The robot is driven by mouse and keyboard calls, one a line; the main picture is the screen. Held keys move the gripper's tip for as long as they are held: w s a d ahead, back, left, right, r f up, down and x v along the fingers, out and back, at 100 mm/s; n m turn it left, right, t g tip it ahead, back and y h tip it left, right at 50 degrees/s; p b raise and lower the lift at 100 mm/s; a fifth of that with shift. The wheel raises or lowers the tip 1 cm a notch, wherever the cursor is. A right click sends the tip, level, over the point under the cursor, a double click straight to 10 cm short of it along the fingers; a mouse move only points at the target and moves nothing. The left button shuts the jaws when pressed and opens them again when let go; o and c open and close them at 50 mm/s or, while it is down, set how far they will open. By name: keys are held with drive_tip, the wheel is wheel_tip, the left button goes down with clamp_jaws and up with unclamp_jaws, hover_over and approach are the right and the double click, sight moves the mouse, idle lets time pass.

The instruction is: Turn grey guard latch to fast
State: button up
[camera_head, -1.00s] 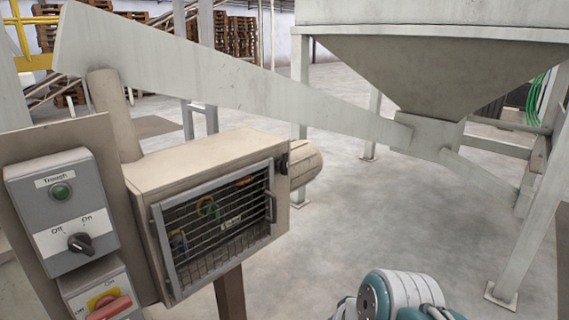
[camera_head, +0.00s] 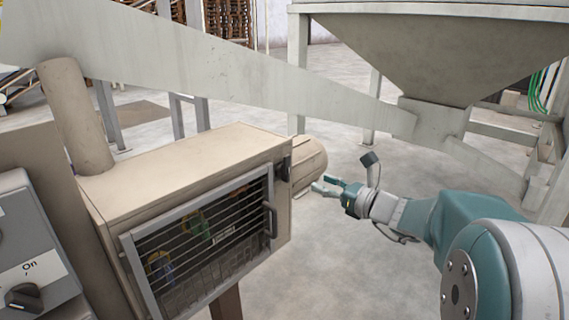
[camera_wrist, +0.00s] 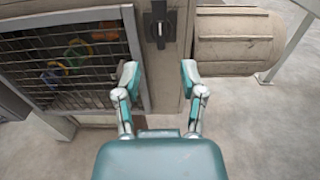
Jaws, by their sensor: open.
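The guard is a barred grey door (camera_head: 208,240) on the front of a beige box. Its latch (camera_head: 285,171) is a small dark piece at the box's upper right corner. In the wrist view the latch (camera_wrist: 160,27) is a dark plate with a light grey handle standing upright, above and between my fingers. My gripper (camera_head: 328,185) is open and empty, to the right of the box and apart from the latch. In the wrist view my gripper's fingertips (camera_wrist: 158,75) are spread below the latch, touching nothing that I can see. Any marking beside the latch is too small to read.
A beige cylinder (camera_head: 308,163) sticks out right of the box, close to my gripper. A dark door handle (camera_head: 270,220) stands on the guard. A switch panel (camera_head: 32,255) is at the left. A sloping beam (camera_head: 250,80) runs above.

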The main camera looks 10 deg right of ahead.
sight(289, 168)
drive_tip(key=x, duration=1)
drive_tip(key=shift+w+a, duration=0.25)
drive_tip(key=shift+w, duration=0.05)
drive_tip(key=shift+s+d, duration=0.1)
clamp_jaws()
